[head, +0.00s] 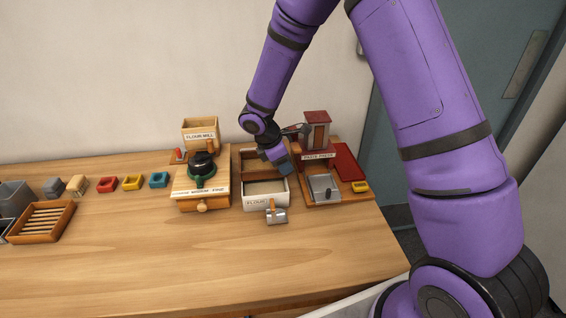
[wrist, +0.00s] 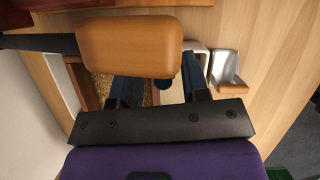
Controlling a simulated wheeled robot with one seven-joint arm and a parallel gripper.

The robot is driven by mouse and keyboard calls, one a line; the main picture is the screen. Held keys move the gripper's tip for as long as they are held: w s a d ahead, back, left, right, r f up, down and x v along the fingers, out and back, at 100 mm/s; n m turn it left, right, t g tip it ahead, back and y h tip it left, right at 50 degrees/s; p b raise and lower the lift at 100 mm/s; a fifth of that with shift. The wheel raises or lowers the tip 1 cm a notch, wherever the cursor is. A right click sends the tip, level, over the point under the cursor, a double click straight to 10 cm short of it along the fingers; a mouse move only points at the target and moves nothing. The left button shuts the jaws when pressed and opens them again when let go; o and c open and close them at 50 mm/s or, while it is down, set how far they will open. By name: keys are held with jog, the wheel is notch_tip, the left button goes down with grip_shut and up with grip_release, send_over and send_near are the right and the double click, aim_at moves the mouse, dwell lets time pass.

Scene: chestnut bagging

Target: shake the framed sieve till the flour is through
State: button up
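The framed sieve, a wooden frame (head: 249,154), stands at the back of the white bin labelled FLOUR (head: 256,203). In the wrist view its tan mesh (wrist: 147,97) and part of the wooden frame show. My gripper (head: 285,168) is low over the back right of the bin and sieve, pointing down. In the wrist view its two blue fingers (wrist: 158,88) stand apart, with mesh and a pale surface between them. Nothing is clearly held. An orange-brown wooden grip (wrist: 130,47) on a dark rod hides part of the left finger. Contact with the frame cannot be told.
The front table (head: 150,255) is clear.

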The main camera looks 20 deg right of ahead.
jog(key=shift+r, duration=0.15)
jog(key=v, duration=1)
jog(key=shift+a+r, duration=0.2)
